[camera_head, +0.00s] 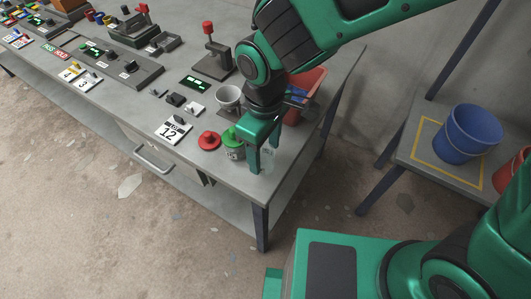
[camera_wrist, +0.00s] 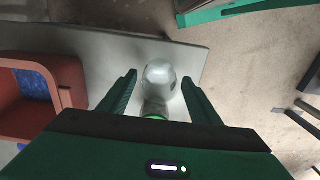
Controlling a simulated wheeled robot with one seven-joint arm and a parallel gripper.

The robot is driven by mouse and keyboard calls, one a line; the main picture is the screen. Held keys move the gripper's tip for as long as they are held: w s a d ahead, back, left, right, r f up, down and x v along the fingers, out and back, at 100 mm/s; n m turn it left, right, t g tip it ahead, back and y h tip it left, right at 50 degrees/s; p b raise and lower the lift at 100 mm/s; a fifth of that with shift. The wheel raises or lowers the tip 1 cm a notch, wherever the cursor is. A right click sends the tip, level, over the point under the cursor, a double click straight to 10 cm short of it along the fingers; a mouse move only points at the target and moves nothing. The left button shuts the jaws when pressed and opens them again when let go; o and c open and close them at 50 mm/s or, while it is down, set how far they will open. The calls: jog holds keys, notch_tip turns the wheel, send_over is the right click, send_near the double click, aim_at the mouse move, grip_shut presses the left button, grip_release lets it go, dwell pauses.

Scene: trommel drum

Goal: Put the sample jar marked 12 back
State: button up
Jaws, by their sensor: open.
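My gripper (camera_head: 264,163) points down over the near right corner of the bench, its jaws open; it also shows in the wrist view (camera_wrist: 160,79). A clear, pale jar (camera_wrist: 160,74) stands between the two fingers in the wrist view, with gaps on both sides. A jar with a green top (camera_head: 232,150) stands just left of my gripper.
A red knobbed disc (camera_head: 209,140) lies left of the green-topped jar. A red bin (camera_head: 313,82) is at the bench's right end, close to my arm. A blue bucket (camera_head: 472,133) stands on a separate stand.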

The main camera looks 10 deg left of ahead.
notch_tip(320, 180, up, 9)
dwell(0.3)
jog(key=w+d+r+m+h, duration=0.1)
jog(key=w+d+m, duration=0.35)
jog(key=d, duration=0.95)
jog(key=w+d+r+m, duration=0.1)
jog(key=w+d+m, duration=0.3)
jog(key=d, duration=0.9)
jog(key=s+d+m, duration=0.5)
jog(key=s+d, duration=0.2)
jog(key=d, duration=0.3)
jog(key=s+d+m+y, duration=0.1)
jog(key=s+d+m, duration=0.5)
jog(key=s+d, duration=0.2)
jog(key=shift+s+d+f, duration=0.2)
jog(key=shift+d+f, duration=0.25)
jog(key=shift+d, duration=0.55)
